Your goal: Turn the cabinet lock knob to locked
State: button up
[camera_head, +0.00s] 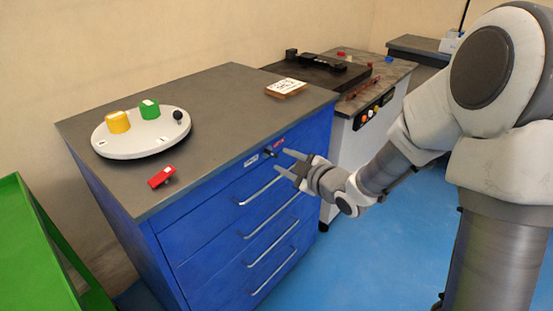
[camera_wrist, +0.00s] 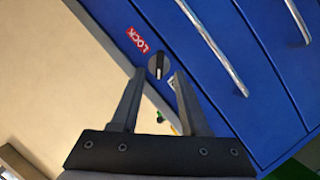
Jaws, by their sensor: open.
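The cabinet lock knob (camera_head: 268,153) is a small dark round knob on the upper front of the blue cabinet (camera_head: 205,205). In the wrist view the knob (camera_wrist: 158,66) shows a pale stripe running up and down the picture. A red LOCK label (camera_wrist: 138,40) lies to its upper left; a white label (camera_wrist: 171,83) at its lower right is partly hidden by a finger. My gripper (camera_head: 281,161) is open and empty in front of the knob. In the wrist view the knob appears between the fingertips (camera_wrist: 159,73), apparently not touched.
Long drawer handles (camera_head: 260,191) stick out below the knob. On the cabinet top stand a round white tray (camera_head: 145,140) with coloured pieces, a red block (camera_head: 161,177) and a small sign block (camera_head: 286,87). A bending machine bench (camera_head: 370,120) stands to the right.

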aim_at(274, 155)
jog(key=x, duration=0.5)
jog(key=shift+b, duration=0.35)
grip_shut()
